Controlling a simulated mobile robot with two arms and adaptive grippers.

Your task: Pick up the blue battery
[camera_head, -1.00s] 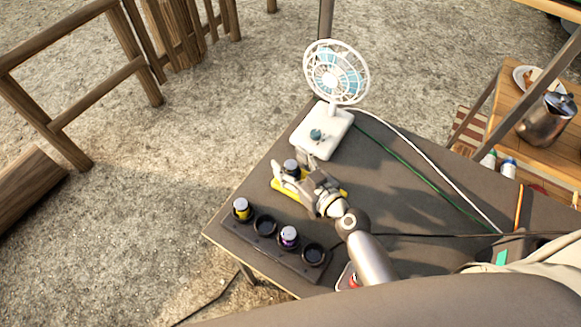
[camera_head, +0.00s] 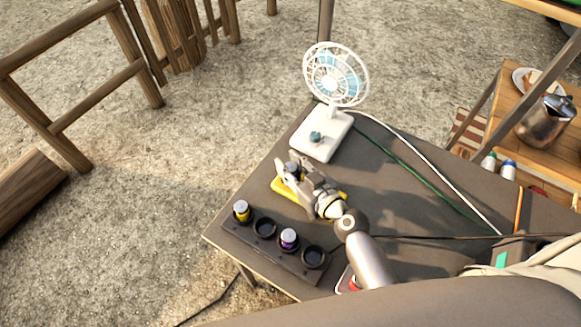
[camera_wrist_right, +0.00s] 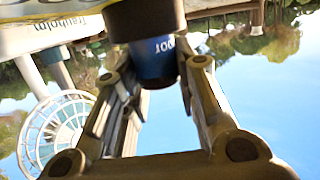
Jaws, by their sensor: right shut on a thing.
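My right gripper (camera_head: 289,171) is shut on the blue battery (camera_wrist_right: 156,60), over a yellow item (camera_head: 283,189) on the dark table. In the right wrist view the battery's blue side with white lettering and its dark end show between the two fingers. In the head view the fingers hide most of it. I cannot tell whether it touches the yellow item. My left gripper is not in view.
A dark holder (camera_head: 277,253) at the table's near left edge has a yellow battery (camera_head: 241,210), a purple battery (camera_head: 289,238) and two empty round slots. A white fan (camera_head: 322,138) stands at the far corner. Green and white cords cross the table.

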